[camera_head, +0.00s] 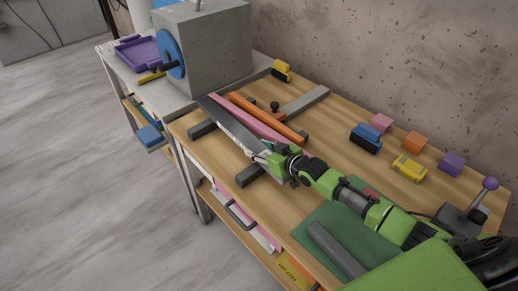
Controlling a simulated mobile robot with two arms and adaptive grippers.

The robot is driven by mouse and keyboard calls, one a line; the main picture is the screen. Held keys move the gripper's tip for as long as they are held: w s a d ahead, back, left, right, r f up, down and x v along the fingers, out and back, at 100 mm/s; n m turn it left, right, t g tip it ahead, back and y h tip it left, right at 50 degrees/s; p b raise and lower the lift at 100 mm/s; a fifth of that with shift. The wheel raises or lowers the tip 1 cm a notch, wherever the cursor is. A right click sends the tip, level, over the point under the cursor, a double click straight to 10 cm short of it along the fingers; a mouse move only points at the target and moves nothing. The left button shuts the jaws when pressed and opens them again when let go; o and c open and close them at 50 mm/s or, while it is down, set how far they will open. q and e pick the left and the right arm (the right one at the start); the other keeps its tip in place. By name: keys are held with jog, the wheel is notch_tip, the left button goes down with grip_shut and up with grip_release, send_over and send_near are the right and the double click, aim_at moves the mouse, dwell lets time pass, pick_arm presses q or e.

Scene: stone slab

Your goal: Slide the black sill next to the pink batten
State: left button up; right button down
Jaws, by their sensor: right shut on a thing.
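The black sill (232,124) is a long dark bar lying lengthwise on grey cross supports on the wooden bench. The pink batten (248,118) lies just to its right, nearly parallel. The two are close at the far end; whether they touch cannot be told. An orange bar (265,118) lies beyond the batten on its right. My right gripper (274,164) is shut on the near end of the black sill. Its body hides that end and part of the pink batten near it. My left gripper is not in view.
Grey supports (306,102) cross the bench (335,130) under the bars. A grey machine (222,45) with a blue disc stands at the back left. Toy blocks and a yellow car (408,167) lie at right. A green mat (322,220) is near the front.

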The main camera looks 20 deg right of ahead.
jog(key=c, duration=1.1)
grip_release()
jog(key=shift+s+r, duration=0.15)
jog(key=shift+s, duration=0.35)
jog(key=v, duration=1.1)
